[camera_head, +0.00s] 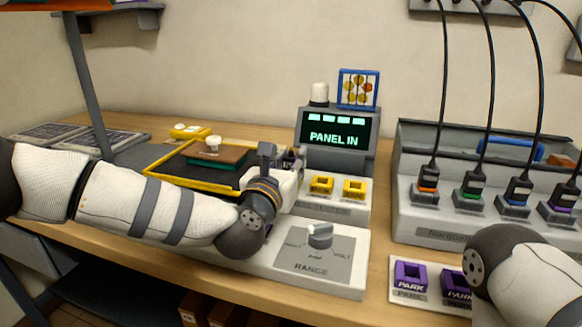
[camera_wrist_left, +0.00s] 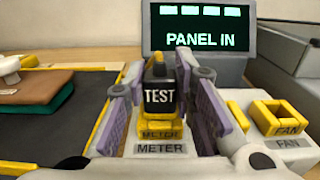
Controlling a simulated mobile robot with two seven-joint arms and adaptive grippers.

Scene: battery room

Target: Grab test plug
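The test plug (camera_wrist_left: 158,97), black with a white TEST label and a yellow base, stands upright at the yellow METER socket (camera_wrist_left: 158,132) in the left wrist view. My left gripper (camera_wrist_left: 163,100) is open, with its lavender-padded fingers on either side of the plug. Gaps seem to show between pads and plug; contact is not clear. In the head view my left gripper (camera_head: 280,160) is over the left part of the meter panel, and it hides the plug there. My right arm shows at the lower right, but its gripper is out of view.
Two yellow sockets (camera_head: 338,187) sit right of my left gripper, above the RANGE knob (camera_head: 320,236). A screen (camera_head: 337,132) reading PANEL IN stands behind. A yellow-edged tray (camera_head: 165,166) lies left. Cabled plugs (camera_head: 471,190) stand in a grey rack at right, with purple PARK sockets (camera_head: 410,275) in front.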

